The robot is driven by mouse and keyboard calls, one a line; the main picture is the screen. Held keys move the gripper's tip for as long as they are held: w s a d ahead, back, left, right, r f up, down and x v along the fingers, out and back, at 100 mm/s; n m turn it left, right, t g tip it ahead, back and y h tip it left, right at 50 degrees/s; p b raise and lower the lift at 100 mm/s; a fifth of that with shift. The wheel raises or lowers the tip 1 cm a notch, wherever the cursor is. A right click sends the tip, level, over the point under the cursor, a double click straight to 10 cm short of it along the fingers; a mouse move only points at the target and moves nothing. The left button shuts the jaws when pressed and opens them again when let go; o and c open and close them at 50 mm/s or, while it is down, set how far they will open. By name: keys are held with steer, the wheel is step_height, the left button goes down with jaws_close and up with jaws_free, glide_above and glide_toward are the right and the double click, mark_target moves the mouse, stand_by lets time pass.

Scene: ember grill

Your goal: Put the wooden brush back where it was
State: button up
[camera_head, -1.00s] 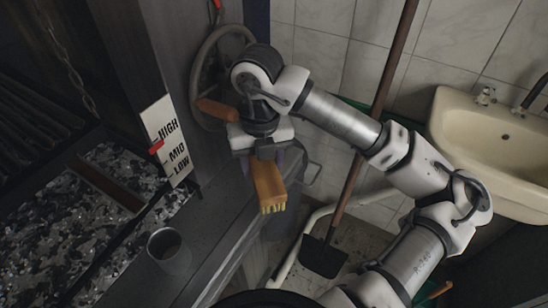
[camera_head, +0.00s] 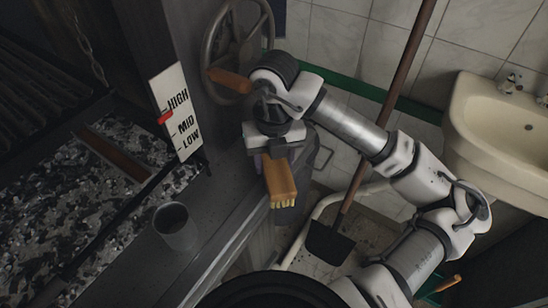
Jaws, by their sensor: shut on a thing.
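The wooden brush (camera_head: 280,180) has an orange-brown block and pale bristles at its near lower end. My gripper (camera_head: 270,163) is shut on the brush's far part and hides that end. The brush is held beside the grill's grey metal ledge (camera_head: 205,240), over or near its right edge. I cannot tell its exact height or whether it touches anything.
A metal cup (camera_head: 174,226) stands on the ledge. A HIGH/MID/LOW sign (camera_head: 175,112) and a handwheel with a wooden handle (camera_head: 230,80) are behind it. A shovel (camera_head: 328,243) leans at the tiled wall, with a sink (camera_head: 505,125) at right.

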steer(key=shift+f+b, duration=0.65)
steer(key=shift+b, duration=0.15)
steer(key=o, duration=1.3)
steer(key=shift+c, duration=0.2)
